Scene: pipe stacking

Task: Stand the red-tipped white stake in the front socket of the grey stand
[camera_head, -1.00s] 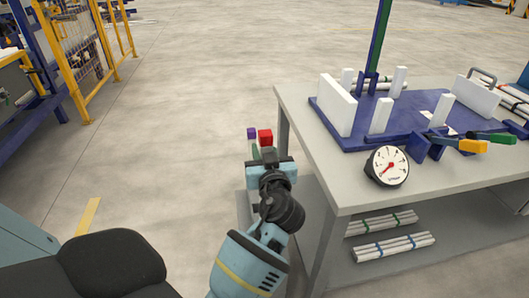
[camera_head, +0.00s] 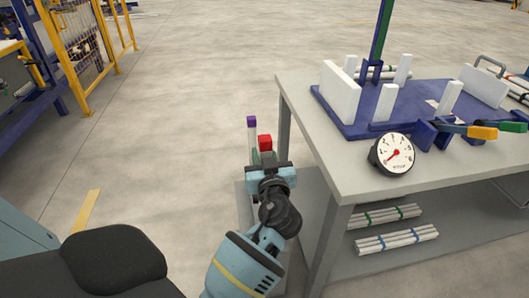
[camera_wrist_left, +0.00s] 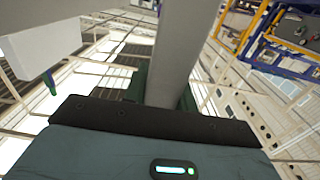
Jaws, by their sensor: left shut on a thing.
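My left gripper (camera_head: 268,161) is shut on the red-tipped white stake, beside the table's left edge. The stake's red tip (camera_head: 265,142) shows just above the jaws in the head view. Most of its shaft is hidden there by the gripper. The left wrist view shows a plain grey-white shaft (camera_wrist_left: 178,60) rising from between the jaws. A purple-tipped stake (camera_head: 252,122) stands upright just behind and left of the red tip. A pale grey surface (camera_head: 243,208) left of the gripper may be the stand; its sockets are hidden. My right gripper is not in view.
A grey table (camera_head: 318,150) stands close on the right, with a blue fixture (camera_head: 350,128), white blocks and a round gauge (camera_head: 392,153). Its lower shelf (camera_head: 365,265) holds bundled white pipes (camera_head: 396,240). The floor (camera_head: 180,130) on the left is open.

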